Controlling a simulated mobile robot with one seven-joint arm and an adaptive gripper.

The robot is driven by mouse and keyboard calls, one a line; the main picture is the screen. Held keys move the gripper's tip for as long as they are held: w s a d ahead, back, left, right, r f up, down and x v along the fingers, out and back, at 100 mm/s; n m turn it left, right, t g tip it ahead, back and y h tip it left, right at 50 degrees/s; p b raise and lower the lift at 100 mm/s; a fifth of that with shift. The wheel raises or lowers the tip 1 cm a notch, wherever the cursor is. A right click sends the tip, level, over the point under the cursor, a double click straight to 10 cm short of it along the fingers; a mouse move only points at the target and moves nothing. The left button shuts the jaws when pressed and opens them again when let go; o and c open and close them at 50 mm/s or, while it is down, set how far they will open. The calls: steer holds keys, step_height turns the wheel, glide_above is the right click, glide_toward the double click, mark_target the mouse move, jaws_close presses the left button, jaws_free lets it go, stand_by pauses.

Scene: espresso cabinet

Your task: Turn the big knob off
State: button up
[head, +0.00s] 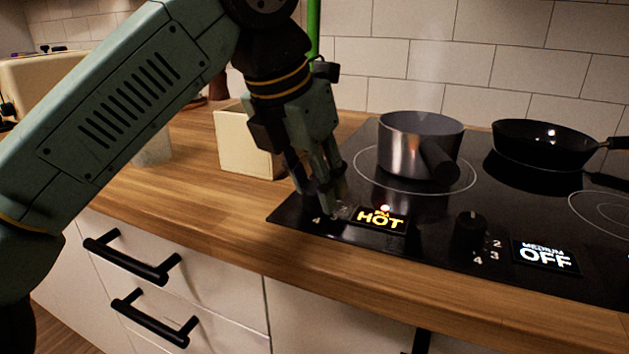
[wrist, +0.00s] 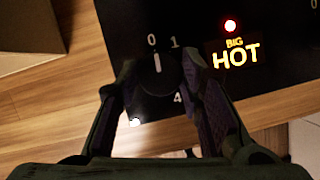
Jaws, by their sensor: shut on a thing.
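The big knob (wrist: 158,78) is a black dial on the hob, between my fingertips in the wrist view. Its white pointer line points up at or very near the 0 mark. The marks 1 and 4 also show; other marks are hidden behind a finger. The big display (head: 381,220) reads HOT in yellow, with a red light lit above it; it also shows in the wrist view (wrist: 236,54). My gripper (wrist: 160,68) is shut on the big knob from above. In the head view my gripper (head: 332,195) hides this knob at the hob's front left corner.
A medium knob (head: 470,232) stands to the right, with its display (head: 545,257) reading OFF. A grey pot (head: 420,140) and a black pan (head: 543,143) stand behind on the hob. A cream box (head: 246,148) is left of my gripper on the wooden counter.

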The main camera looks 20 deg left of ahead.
mark_target(312, 190)
steer(key=shift+n, duration=0.4)
steer(key=o, duration=1.2)
steer(key=shift+c, duration=0.2)
steer(key=shift+r, duration=0.1)
steer(key=shift+s+r, duration=0.15)
steer(key=shift+r, duration=0.15)
steer(key=shift+s+a+r, duration=0.25)
steer(key=shift+s+r, duration=0.65)
steer(key=shift+r, duration=0.05)
steer(key=s+a, duration=0.2)
steer(key=s, duration=0.8)
steer(key=shift+s, duration=0.4)
